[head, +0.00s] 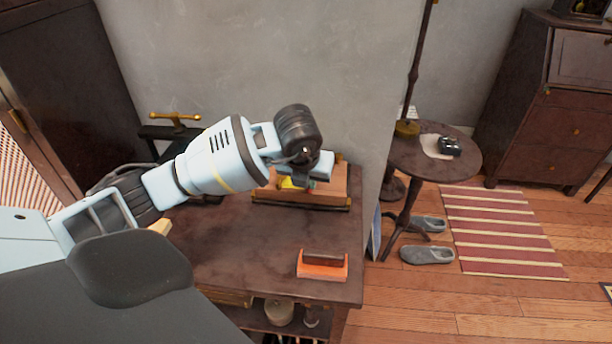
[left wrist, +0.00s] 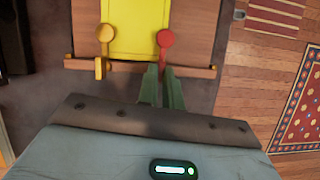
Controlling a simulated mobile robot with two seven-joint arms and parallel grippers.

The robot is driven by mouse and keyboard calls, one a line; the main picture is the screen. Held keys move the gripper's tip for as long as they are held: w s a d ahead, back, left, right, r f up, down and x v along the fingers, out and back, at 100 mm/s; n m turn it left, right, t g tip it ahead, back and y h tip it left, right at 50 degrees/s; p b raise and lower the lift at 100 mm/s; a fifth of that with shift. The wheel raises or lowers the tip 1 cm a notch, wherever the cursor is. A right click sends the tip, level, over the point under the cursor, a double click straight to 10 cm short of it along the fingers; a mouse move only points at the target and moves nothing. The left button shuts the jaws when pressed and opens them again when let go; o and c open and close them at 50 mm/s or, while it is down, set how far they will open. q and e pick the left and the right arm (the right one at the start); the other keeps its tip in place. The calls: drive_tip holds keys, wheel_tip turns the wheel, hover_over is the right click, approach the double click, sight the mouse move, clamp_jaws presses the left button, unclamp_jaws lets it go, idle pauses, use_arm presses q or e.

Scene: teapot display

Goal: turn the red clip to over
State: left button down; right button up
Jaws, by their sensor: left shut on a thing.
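The red clip (left wrist: 166,39) has a round head and a narrow stem. It lies at the right edge of a yellow sheet (left wrist: 137,28) on a wooden stand (left wrist: 198,30). My left gripper (left wrist: 160,70) is shut on the red clip's stem, its two fingers close together at the stand's front ledge. A yellow clip (left wrist: 105,36) with a round head sits at the sheet's left edge, its lower end over the ledge. In the head view my left gripper (head: 313,179) is above the stand (head: 335,183) and hides the red clip. My right gripper is not in view.
The stand is at the back of a dark wooden table (head: 230,245). An orange block with a brown top (head: 322,265) lies near the table's front right. A grey wall rises behind. A round side table (head: 455,170) with a black object stands to the right.

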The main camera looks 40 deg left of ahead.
use_arm(q)
drive_tip(key=shift+r+n, duration=0.15)
drive_tip(key=shift+n, duration=0.55)
drive_tip(key=shift+y, duration=0.3)
drive_tip(key=c, duration=1.6)
unclamp_jaws()
drive_tip(key=shift+o, duration=0.2)
drive_tip(key=p+v, duration=0.1)
drive_tip(key=v, duration=0.6)
drive_tip(key=shift+r, duration=0.35)
